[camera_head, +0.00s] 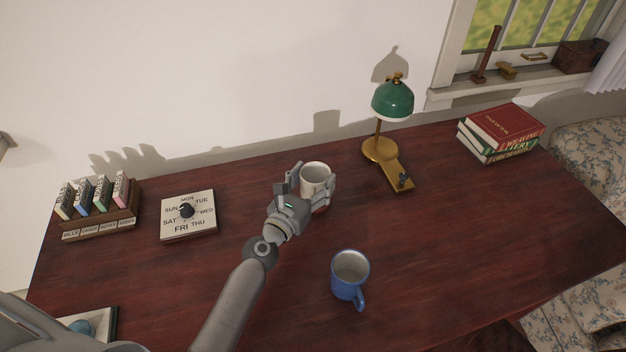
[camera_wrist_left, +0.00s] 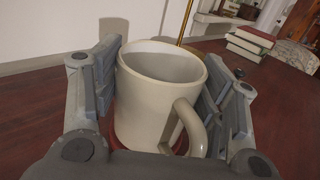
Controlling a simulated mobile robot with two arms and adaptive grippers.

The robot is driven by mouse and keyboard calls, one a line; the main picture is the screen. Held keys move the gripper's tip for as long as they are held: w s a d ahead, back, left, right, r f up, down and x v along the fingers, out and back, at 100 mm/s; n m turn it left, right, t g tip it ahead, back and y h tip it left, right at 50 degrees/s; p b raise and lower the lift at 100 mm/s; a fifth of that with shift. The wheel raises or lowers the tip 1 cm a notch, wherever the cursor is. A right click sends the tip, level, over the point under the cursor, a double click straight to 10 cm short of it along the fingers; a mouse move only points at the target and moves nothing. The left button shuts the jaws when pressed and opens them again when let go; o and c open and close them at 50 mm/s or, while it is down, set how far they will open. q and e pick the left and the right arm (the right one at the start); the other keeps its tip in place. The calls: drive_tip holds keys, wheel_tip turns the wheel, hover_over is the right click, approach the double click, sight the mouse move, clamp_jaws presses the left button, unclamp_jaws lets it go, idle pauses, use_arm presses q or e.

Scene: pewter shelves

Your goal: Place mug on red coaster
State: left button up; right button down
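A white mug (camera_head: 315,179) stands upright near the middle of the desk. My left gripper (camera_head: 310,187) has its fingers on both sides of it and appears shut on it. In the left wrist view the cream-white mug (camera_wrist_left: 165,100) sits between the finger pads of the gripper (camera_wrist_left: 165,75), handle towards the camera. A little of the red coaster (camera_head: 320,209) shows under the mug; a red edge also shows at its foot in the left wrist view. Whether the mug rests on it or hangs just above cannot be told. My right gripper is not in view.
A blue mug (camera_head: 348,277) stands nearer on the desk (camera_head: 450,240). A green-shaded lamp (camera_head: 392,101) is behind right, stacked books (camera_head: 503,130) at far right. A day dial (camera_head: 188,214) and small book rack (camera_head: 100,221) stand left. Desk right of the blue mug is clear.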

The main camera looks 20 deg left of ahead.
use_arm(q)
drive_tip(key=shift+o, duration=1.4)
drive_tip(key=shift+r, duration=0.2)
drive_tip(key=shift+s, duration=0.15)
drive_tip(key=s, duration=0.3)
drive_tip(key=s+a+b, duration=0.1)
drive_tip(key=s, duration=0.3)
drive_tip(key=s+a, duration=0.1)
drive_tip(key=s, duration=0.2)
drive_tip(key=shift+s+f+b, duration=0.1)
drive_tip(key=shift+s+b, duration=0.15)
drive_tip(key=shift+b, duration=0.1)
drive_tip(key=shift+s, duration=0.5)
